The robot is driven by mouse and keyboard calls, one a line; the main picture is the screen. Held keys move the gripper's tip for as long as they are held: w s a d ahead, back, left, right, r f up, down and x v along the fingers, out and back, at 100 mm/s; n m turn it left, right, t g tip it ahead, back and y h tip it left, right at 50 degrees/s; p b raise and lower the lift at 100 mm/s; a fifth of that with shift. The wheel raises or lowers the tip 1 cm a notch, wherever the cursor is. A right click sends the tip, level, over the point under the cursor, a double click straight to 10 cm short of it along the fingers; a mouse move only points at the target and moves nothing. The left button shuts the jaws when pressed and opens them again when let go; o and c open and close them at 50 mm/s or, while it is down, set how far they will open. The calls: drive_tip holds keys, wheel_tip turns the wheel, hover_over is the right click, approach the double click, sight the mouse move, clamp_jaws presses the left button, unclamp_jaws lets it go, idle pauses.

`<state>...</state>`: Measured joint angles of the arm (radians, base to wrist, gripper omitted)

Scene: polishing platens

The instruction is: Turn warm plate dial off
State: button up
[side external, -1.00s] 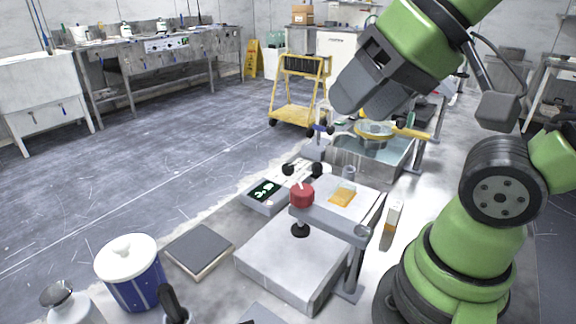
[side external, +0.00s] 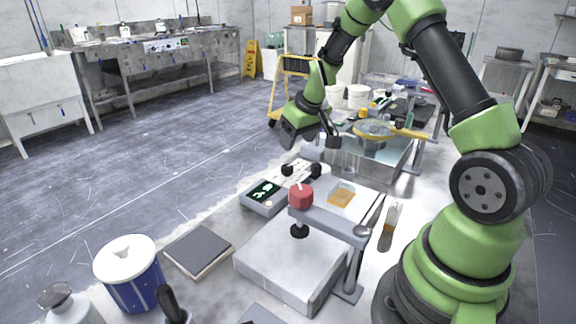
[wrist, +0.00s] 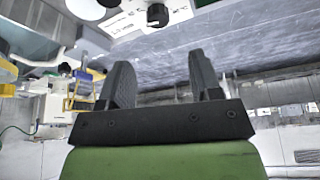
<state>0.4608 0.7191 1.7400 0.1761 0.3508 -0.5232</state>
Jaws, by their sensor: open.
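A pale warm plate (side external: 361,205) carries an orange slab in the middle of the side external view. A white panel (side external: 300,176) with two black knobs (side external: 288,169) adjoins its left edge. The wrist view shows a white marked panel (wrist: 133,20) with a black dial (wrist: 157,15) at the top; its setting is not readable. My gripper (side external: 292,135) is beyond the panel and above it in the side view. In the wrist view my gripper's two dark fingers (wrist: 161,85) stand apart with nothing between them, below and clear of the dial.
A water basin with a yellow-handled pan (side external: 374,130) lies behind. The floor at left is open.

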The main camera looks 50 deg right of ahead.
sight(288, 167)
drive_tip(key=x, duration=1)
drive_tip(key=shift+d+f, duration=0.1)
drive_tip(key=shift+f, duration=0.1)
drive_tip(key=c, duration=0.9)
